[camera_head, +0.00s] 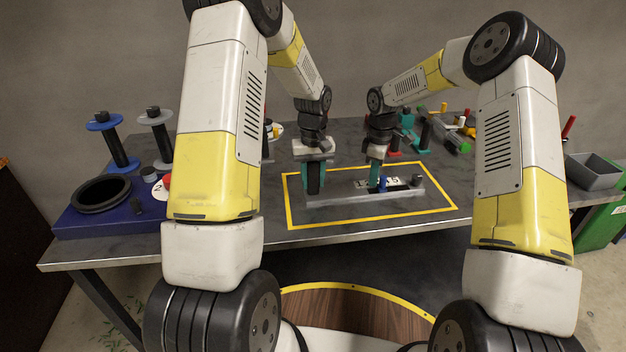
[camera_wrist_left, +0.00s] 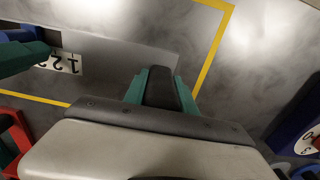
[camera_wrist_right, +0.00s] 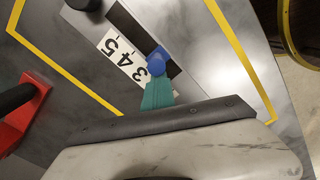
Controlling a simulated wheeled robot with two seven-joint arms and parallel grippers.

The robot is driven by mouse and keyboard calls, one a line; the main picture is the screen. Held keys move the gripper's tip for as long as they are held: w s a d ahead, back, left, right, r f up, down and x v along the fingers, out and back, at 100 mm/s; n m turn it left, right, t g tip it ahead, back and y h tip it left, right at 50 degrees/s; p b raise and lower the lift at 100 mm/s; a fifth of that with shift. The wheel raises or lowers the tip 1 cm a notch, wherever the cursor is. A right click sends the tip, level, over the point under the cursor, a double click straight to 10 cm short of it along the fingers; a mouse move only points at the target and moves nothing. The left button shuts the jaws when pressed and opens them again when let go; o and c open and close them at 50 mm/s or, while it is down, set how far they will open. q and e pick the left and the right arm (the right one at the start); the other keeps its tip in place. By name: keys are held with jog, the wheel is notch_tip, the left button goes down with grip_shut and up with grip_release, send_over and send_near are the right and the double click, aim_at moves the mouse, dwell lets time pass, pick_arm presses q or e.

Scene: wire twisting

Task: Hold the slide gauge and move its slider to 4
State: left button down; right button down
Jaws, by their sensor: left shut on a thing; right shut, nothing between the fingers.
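The slide gauge is a grey bar (camera_head: 345,197) lying inside the yellow rectangle on the table, with a white number strip (camera_wrist_right: 125,60). Its blue slider knob (camera_wrist_right: 157,62) stands in the slot and appears beside the 3, with 4 and 5 further up-left in the right wrist view. My left gripper (camera_head: 314,182) is shut on the gauge's left end; its fingers also show in the left wrist view (camera_wrist_left: 160,90). My right gripper (camera_head: 375,178) is shut and empty, its teal tips (camera_wrist_right: 158,94) right against or very near the blue knob; I cannot tell if they touch.
A black knob (camera_head: 417,181) stands on the gauge's right end. A blue base with a black ring (camera_head: 101,194) and spools stand at the left. The table inside the yellow line is otherwise clear.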

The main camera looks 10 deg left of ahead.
pick_arm(q)
jog(key=shift+r, duration=0.1)
pick_arm(e)
jog(key=shift+d+f, duration=0.2)
jog(key=shift+f, duration=0.05)
jog(key=shift+d, duration=0.3)
jog(key=shift+w+d, duration=0.15)
jog(key=shift+d, duration=0.4)
